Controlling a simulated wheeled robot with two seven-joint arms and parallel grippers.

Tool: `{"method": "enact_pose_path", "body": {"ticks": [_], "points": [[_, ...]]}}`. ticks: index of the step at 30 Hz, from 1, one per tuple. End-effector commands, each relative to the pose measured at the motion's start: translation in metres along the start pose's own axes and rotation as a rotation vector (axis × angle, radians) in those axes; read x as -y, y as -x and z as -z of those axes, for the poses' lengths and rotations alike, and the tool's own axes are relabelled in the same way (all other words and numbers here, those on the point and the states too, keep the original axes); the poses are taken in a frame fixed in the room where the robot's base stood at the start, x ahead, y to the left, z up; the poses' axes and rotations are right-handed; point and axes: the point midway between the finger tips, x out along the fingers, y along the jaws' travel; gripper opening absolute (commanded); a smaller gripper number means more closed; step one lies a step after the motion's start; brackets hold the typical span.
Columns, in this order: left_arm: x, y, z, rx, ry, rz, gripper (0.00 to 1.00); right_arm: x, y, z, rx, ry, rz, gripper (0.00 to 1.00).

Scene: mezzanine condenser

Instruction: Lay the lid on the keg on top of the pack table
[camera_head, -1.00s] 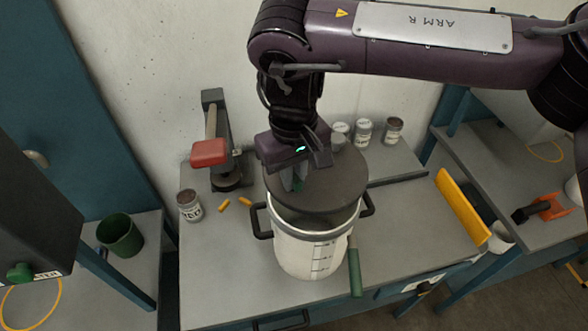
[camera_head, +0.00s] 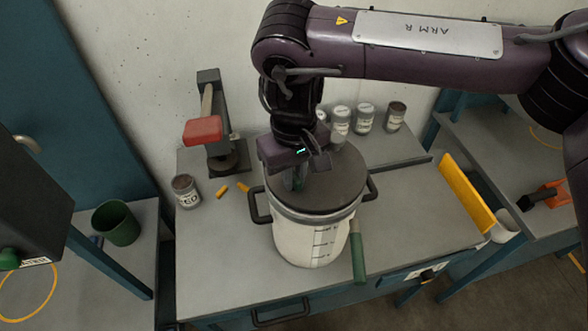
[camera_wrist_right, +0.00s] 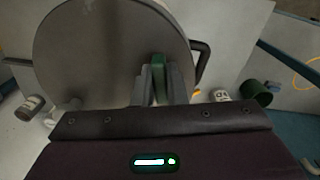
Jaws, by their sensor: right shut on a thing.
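The keg (camera_head: 312,243) is a white bucket with level marks and dark side handles, standing upright on the grey pack table (camera_head: 230,285). The round dark grey lid (camera_head: 325,188) lies over its mouth and looks roughly level; no clear gap shows between lid and rim. My right gripper (camera_head: 299,182) is shut on the lid's green grip, which shows between the fingers in the right wrist view (camera_wrist_right: 158,78). The lid (camera_wrist_right: 95,50) fills much of that view and hides the keg's inside. My left gripper is not in view.
A press with a red pad (camera_head: 203,130) stands behind left. A labelled jar (camera_head: 185,191) and yellow pieces (camera_head: 243,187) lie left of the keg. Several jars (camera_head: 364,118) stand behind.

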Motion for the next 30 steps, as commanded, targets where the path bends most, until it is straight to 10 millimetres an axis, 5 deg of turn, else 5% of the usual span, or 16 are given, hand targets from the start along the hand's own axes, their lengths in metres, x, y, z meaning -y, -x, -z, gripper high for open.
{"method": "enact_pose_path", "body": {"ticks": [14,15,20,30], "points": [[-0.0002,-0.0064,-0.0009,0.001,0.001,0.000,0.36,-0.0001,-0.0100,0.0004,-0.002,0.000,0.000,0.00],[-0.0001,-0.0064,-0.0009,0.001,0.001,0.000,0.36,-0.0001,-0.0100,0.0004,-0.001,0.000,0.000,0.15],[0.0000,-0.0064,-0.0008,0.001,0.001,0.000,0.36,-0.0001,-0.0100,0.0003,-0.001,0.000,0.000,0.36],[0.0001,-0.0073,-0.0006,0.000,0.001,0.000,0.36,-0.0002,-0.0072,0.0005,-0.002,0.000,-0.001,0.38]]}}
